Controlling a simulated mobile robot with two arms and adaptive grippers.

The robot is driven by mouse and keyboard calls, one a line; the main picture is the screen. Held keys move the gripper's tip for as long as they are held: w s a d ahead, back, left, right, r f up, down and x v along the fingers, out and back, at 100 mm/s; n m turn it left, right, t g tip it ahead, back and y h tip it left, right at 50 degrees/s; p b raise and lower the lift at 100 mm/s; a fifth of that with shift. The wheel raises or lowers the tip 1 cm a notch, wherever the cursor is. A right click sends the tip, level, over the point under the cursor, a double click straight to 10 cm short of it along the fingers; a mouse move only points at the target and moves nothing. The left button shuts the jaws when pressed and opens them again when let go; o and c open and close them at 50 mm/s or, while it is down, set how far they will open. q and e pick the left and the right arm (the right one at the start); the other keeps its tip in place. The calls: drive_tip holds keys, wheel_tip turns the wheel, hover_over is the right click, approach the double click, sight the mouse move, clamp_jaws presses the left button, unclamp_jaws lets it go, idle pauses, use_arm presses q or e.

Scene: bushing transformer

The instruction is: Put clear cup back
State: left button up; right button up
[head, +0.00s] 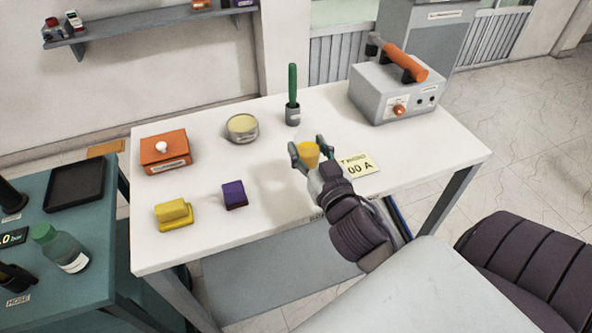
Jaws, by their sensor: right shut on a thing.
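A clear cup (309,154) with yellow-orange contents is between the fingers of my right gripper (308,150), at the right-middle of the white table. The gripper is shut on the cup, and the cup looks upright. The cup's clear rim is faint, and its base is partly hidden by the gripper. I cannot tell whether it touches the table. My left gripper is not in view.
The white table (270,255) holds an orange box (166,150), a round tin (242,128), a green-handled tool in a holder (292,95), a yellow block (174,213), a purple block (234,194), a grey device (385,95) and a yellow card (358,165). The table's front middle is clear.

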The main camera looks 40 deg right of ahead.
drive_tip(key=shift+w+a+f, duration=0.2)
drive_tip(key=shift+a+f, duration=0.15)
drive_tip(key=shift+a, duration=0.2)
drive_tip(key=shift+w+a+f, duration=0.15)
drive_tip(key=shift+a+f, duration=0.15)
drive_tip(key=shift+a, duration=0.2)
drive_tip(key=shift+a+f, duration=0.15)
drive_tip(key=shift+f, duration=0.1)
wheel_tip(320, 180, down, 4)
drive_tip(key=shift+r+b, duration=0.25)
drive_tip(key=shift+b, duration=0.2)
drive_tip(key=shift+f, duration=0.15)
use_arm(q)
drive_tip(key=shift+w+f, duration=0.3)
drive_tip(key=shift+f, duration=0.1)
use_arm(e)
drive_tip(key=shift+f, duration=0.15)
drive_tip(key=o, duration=1.2)
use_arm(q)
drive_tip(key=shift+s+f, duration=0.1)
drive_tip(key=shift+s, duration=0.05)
use_arm(e)
drive_tip(key=shift+o, duration=0.2)
